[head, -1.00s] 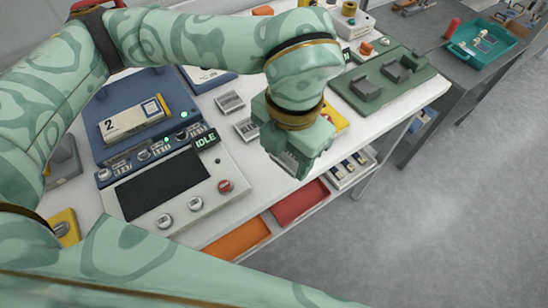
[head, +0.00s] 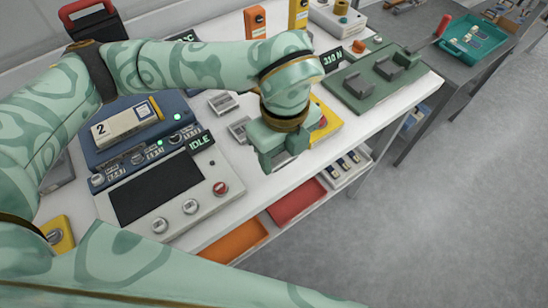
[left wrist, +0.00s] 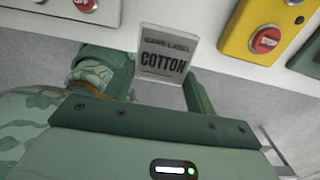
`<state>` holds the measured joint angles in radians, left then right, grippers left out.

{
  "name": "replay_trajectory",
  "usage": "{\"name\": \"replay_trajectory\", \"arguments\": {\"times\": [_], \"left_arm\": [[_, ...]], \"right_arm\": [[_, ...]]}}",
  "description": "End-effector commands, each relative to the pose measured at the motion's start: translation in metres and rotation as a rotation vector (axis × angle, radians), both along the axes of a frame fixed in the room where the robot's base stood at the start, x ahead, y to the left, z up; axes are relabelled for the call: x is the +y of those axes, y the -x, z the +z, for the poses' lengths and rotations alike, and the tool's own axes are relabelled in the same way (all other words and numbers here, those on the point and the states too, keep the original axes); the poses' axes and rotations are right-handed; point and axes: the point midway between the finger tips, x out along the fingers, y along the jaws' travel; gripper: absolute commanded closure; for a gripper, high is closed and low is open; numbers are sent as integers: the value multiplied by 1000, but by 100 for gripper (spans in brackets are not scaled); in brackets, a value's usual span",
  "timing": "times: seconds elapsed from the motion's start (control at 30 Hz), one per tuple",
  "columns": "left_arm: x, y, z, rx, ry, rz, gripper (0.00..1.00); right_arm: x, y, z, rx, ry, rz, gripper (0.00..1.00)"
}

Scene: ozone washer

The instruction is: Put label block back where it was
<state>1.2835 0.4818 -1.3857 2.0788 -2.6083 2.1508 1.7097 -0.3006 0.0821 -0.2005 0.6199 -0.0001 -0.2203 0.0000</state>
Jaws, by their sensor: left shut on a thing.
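My left gripper (head: 284,158) is over the front edge of the white bench in the head view, pointing down. In the left wrist view its two fingers are shut on the label block (left wrist: 163,55), a small pale upright plate that reads "COTTON". The block stands out between the fingertips with its printed face toward the wrist camera. Two small grey holders (head: 222,103) (head: 239,130) lie on the bench just left of the gripper, and both look empty. My right gripper is not in view.
A control panel (head: 160,188) with an "IDLE" display stands left on the bench. A yellow box with a red button (head: 326,120) is close behind the gripper. A green fixture (head: 372,84) lies right. Orange (head: 236,240) and red (head: 296,201) trays sit on the lower shelf.

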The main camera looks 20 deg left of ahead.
Motion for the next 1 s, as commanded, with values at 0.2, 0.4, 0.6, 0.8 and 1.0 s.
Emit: {"name": "replay_trajectory", "arguments": {"times": [0.2, 0.4, 0.6, 0.8, 1.0], "left_arm": [[17, -20, -36, 4, -1, -1, 72], [23, -28, -48, 4, -1, -1, 72], [24, -29, -80, 6, -1, -5, 72], [24, -29, -79, 2, 0, -5, 72], [24, -28, -82, 4, -2, -4, 33]], "right_arm": [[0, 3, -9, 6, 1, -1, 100], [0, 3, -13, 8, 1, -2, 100], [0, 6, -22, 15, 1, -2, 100], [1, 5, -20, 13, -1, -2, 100], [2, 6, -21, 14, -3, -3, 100]]}}
